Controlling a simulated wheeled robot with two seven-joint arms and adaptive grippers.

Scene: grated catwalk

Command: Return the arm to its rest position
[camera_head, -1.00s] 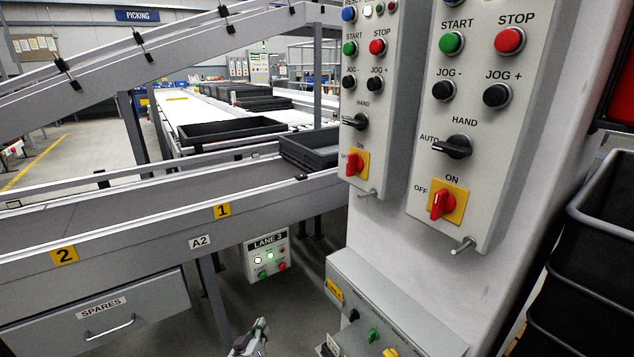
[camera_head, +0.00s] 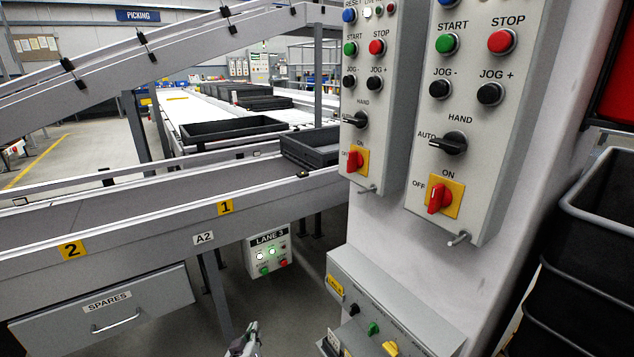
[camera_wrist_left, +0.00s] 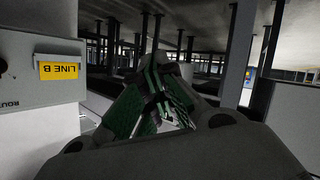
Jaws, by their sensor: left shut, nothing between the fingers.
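My left gripper (camera_head: 246,338) shows at the bottom edge of the head view, low in front of the conveyor and left of the lower control box (camera_head: 385,315). In the left wrist view its fingers (camera_wrist_left: 160,95) are shut with nothing between them. The box with the yellow LINE B label (camera_wrist_left: 58,71) is at the left of that view, apart from the fingers. Most of my left arm is hidden below the head view. My right gripper is not in view.
Two upright control panels (camera_head: 468,130) with buttons and red switches are on a pale column at the right. A conveyor (camera_head: 120,225) with a SPARES drawer (camera_head: 105,315) runs along the left. A LANE 3 box (camera_head: 268,256) hangs under it. Black bins (camera_head: 585,260) are stacked at far right.

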